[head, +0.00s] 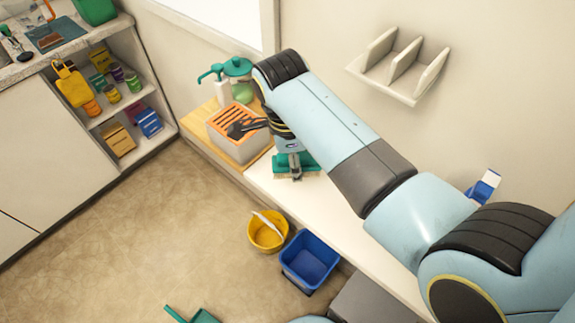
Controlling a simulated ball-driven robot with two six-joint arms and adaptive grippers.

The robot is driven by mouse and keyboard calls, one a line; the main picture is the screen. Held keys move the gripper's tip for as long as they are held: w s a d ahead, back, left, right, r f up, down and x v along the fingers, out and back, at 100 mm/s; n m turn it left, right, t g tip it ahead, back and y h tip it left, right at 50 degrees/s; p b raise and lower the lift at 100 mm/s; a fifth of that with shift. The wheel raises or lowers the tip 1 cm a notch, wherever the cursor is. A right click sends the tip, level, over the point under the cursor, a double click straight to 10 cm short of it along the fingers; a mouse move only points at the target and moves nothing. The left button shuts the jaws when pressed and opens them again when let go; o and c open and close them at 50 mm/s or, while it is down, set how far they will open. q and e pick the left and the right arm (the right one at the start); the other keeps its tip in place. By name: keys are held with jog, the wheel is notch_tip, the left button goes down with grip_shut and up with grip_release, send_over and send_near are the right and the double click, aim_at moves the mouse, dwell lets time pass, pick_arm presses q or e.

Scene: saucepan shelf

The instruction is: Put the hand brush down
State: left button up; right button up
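The hand brush (310,162) is teal with pale bristles along its front edge. It is on the white bench top, just right of the slotted box. My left gripper is out of view.
A yellow bucket (267,238) and blue bin (309,260) stand on the floor. A wall rack (400,97) is behind my arm. Bench left of the blue-white carton (484,187) is partly hidden.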

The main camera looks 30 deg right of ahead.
aim_at(286, 160)
jog(key=w+f, duration=0.1)
jog(key=w, duration=0.1)
jog(key=shift+w+a+f+b, duration=0.3)
jog(key=shift+a+f+b, duration=0.05)
jog(key=shift+a+f, duration=0.05)
notch_tip(286, 160, down, 4)
jog(key=b, duration=0.4)
jog(key=shift+f+b, duration=0.1)
jog(key=shift+b, duration=0.25)
jog(key=o, duration=1.3)
